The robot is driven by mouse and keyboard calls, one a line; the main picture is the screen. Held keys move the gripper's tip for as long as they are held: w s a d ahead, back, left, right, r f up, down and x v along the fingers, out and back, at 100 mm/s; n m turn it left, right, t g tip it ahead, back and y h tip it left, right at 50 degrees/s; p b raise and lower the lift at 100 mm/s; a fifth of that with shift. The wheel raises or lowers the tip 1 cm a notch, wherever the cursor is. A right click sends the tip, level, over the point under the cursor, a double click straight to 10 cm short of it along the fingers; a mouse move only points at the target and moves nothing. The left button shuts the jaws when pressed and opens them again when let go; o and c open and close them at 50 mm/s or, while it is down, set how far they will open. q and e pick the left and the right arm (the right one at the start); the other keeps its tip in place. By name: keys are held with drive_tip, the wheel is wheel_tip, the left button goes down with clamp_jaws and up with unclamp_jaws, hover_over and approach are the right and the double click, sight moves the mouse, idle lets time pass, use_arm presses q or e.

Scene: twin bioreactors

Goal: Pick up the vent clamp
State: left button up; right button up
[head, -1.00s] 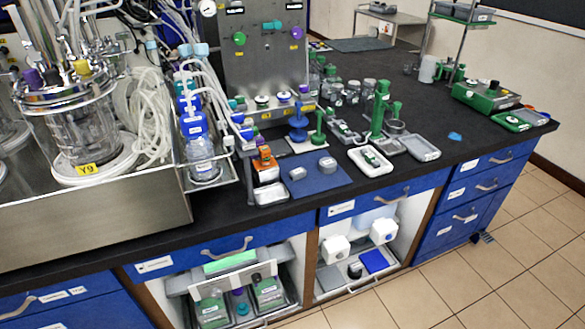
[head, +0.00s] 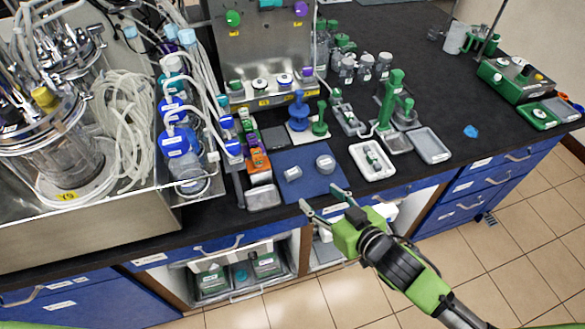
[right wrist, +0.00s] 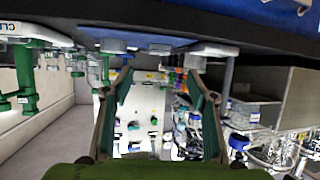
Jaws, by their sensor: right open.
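I cannot tell for sure which thing is the vent clamp. A row of small purple, orange and green clamp-like pieces (head: 256,158) stands on the bench beside the blue-capped bottles; one of them may be it. My right gripper (head: 326,201) is open and empty, in front of the bench edge near the blue mat. In the right wrist view its two fingers (right wrist: 160,95) are spread apart with nothing between them. The wrist picture looks upside down, with the bench edge along its top. My left gripper is not in view.
A blue mat (head: 321,188) holds two small grey pieces. A white tray (head: 389,172) and a grey tray (head: 432,157) lie to its right. Blue-capped bottles (head: 182,142) and a steel panel (head: 262,50) stand behind. Open shelves are below.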

approach(294, 174)
drive_tip(key=p+x, duration=0.1)
drive_tip(key=x, duration=0.2)
drive_tip(key=shift+w+f, duration=0.2)
drive_tip(key=shift+f, duration=0.05)
drive_tip(key=shift+w+a+f, duration=0.15)
drive_tip(key=shift+w+a, duration=0.1)
drive_tip(key=shift+w, duration=0.05)
drive_tip(key=shift+w+a+p, duration=0.25)
drive_tip(key=shift+w+p, duration=0.05)
drive_tip(key=shift+w, duration=0.25)
drive_tip(key=shift+p+x, duration=0.35)
drive_tip(key=shift+x, duration=1.65)
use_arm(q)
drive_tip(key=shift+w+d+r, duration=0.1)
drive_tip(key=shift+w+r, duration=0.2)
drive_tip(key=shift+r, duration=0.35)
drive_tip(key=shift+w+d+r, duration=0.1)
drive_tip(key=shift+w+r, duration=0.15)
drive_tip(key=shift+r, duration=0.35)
use_arm(e)
drive_tip(key=c, duration=0.9)
